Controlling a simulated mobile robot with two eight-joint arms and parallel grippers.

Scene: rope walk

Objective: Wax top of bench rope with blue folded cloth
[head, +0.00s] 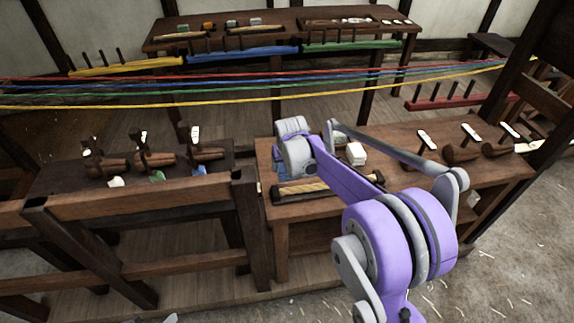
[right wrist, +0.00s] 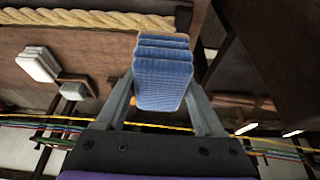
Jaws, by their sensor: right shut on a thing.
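My right gripper (head: 285,168) is over the left end of the right-hand bench in the head view, largely hidden by its own wrist. In the right wrist view the right gripper (right wrist: 162,88) is shut on a blue folded cloth (right wrist: 163,72), with one finger on each side. The thick tan bench rope (head: 302,187) lies along the bench's front edge, just below the gripper in the head view. It also shows in the right wrist view (right wrist: 85,18), beyond the cloth's far end. I cannot tell whether cloth and rope touch. My left gripper does not show.
The wooden bench (head: 400,183) also holds a pale block (head: 355,153) and several wooden-handled tools to the right. Red, blue, green and yellow ropes (head: 230,90) stretch across behind it. A wooden frame (head: 140,198) with more tools stands at the left.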

